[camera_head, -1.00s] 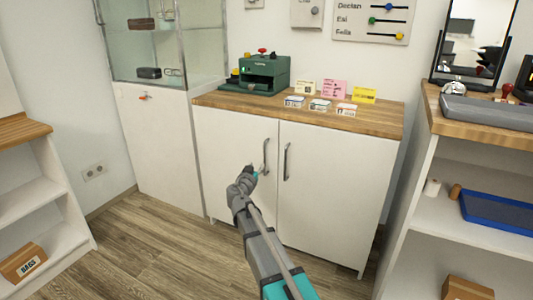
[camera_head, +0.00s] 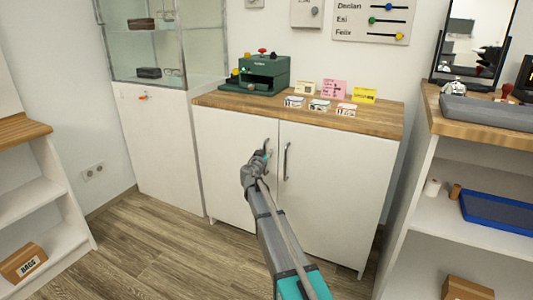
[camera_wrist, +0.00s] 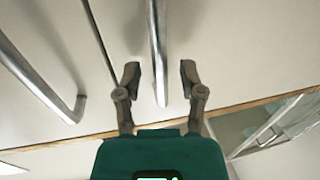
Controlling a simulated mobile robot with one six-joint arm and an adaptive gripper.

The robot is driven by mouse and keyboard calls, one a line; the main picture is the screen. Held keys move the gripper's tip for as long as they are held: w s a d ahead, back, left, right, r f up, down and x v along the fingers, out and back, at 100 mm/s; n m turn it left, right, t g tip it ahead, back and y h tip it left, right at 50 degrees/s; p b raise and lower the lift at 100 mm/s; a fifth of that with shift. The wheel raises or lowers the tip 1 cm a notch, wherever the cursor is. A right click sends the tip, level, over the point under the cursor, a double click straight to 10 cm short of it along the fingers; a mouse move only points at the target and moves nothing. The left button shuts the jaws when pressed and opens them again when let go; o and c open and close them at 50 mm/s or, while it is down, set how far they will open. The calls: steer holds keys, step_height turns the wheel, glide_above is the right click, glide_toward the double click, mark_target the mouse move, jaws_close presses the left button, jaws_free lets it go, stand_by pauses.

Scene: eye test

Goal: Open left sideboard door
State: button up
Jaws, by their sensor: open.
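The white sideboard has a left door (camera_head: 222,150) and a right door (camera_head: 335,185), both shut. The left door's upright metal bar handle (camera_wrist: 157,45) runs between my fingers in the wrist view, with a gap on each side. In the head view only its upper part (camera_head: 268,143) shows; my gripper (camera_head: 264,156) hides the rest. My gripper (camera_wrist: 160,76) is open, its two fingers on either side of the bar. I cannot tell whether either finger touches it.
The right door's handle (camera_head: 287,162) is close by; it also shows in the wrist view (camera_wrist: 40,85). A wooden top (camera_head: 385,118) bears a green device (camera_head: 265,72) and several cards. A glass cabinet (camera_head: 165,45) adjoins on the left. The floor (camera_head: 150,250) in front is clear.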

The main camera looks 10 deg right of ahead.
steer(key=shift+w, duration=0.1)
jaws_close()
steer(key=shift+d, duration=0.45)
steer(key=shift+s+a, duration=0.2)
steer(key=shift+a, duration=0.05)
